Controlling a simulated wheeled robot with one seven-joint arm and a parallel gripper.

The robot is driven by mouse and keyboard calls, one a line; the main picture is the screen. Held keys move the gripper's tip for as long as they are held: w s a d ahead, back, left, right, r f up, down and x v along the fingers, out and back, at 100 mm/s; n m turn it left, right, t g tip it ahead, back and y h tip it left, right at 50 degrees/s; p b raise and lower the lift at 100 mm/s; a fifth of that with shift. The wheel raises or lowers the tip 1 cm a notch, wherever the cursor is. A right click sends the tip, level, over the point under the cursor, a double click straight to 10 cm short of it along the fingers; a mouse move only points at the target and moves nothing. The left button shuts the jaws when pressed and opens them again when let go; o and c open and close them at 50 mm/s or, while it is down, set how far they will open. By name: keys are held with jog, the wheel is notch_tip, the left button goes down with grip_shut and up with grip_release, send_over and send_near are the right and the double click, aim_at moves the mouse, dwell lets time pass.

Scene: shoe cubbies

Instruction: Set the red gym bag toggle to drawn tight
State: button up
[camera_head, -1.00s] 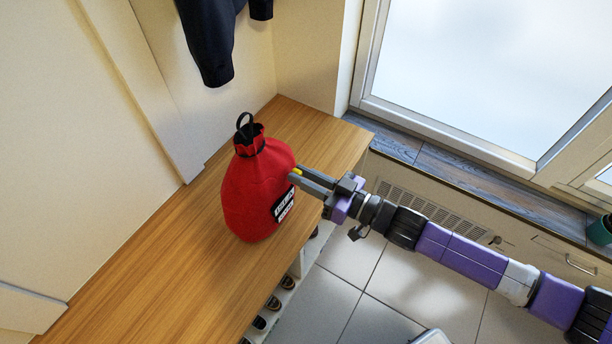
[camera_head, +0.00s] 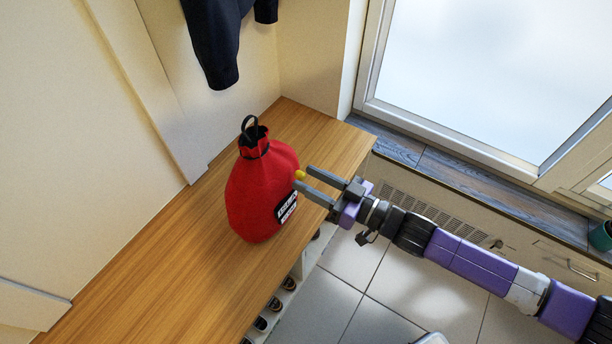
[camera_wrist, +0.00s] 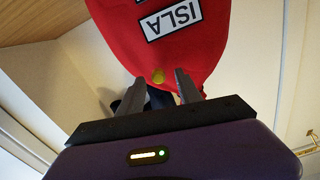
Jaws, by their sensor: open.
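The red gym bag (camera_head: 258,195) stands upright on the wooden bench, with a gathered black-trimmed neck and a black loop on top.
The wooden bench top (camera_head: 150,270) is clear to the front left of the bag. A dark jacket (camera_head: 213,40) hangs on the wall above. Shoes (camera_head: 275,304) sit in cubbies under the bench. A window with a dark sill (camera_head: 470,180) is at the right.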

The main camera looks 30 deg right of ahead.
jog(key=v, duration=0.6)
jog(key=shift+s+p, duration=0.15)
jog(key=shift+p, duration=0.25)
jog(key=s+a+r+m+h, duration=0.1)
jog(key=s+r+h, duration=0.2)
jog(key=s, duration=0.6)
jog(key=s+a+r+m+h, duration=0.2)
jog(key=s+h, duration=0.1)
jog(key=s, duration=0.6)
jog(key=s+a+r+m+h, duration=0.1)
jog(key=s+r+h, duration=0.15)
jog(key=s, duration=0.65)
notch_tip(320, 180, up, 17)
jog(key=p, duration=1.7)
jog(key=shift+s+d+g+h, duration=0.2)
jog(key=shift+d+g+h, duration=0.05)
jog(key=shift+g+h, duration=0.1)
jog(key=shift+r, duration=0.1)
